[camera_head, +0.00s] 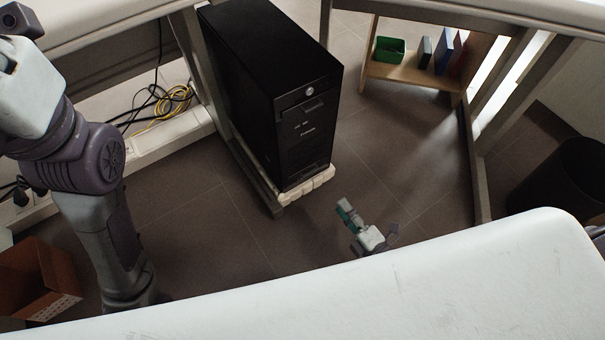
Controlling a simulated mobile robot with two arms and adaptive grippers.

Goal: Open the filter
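A black computer tower (270,80) stands upright on a pale base at the upper middle. Its front face has a round button, a drive slot and a lower strip (308,174) near the bottom. I cannot tell which part is the filter. My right gripper (369,219), with a white body and one teal-marked finger, is beyond the white surface's edge, below and right of the tower and apart from it. Its fingers look spread, with nothing visible between them. My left arm comes down at the left; its gripper is hidden behind the white surface's edge.
A white surface (400,285) fills the lower front. Yellow and black cables (168,102) lie left of the tower. A cardboard box (38,280) is at lower left, a small wooden shelf (412,74) at upper right, a dark bin (565,180) at right.

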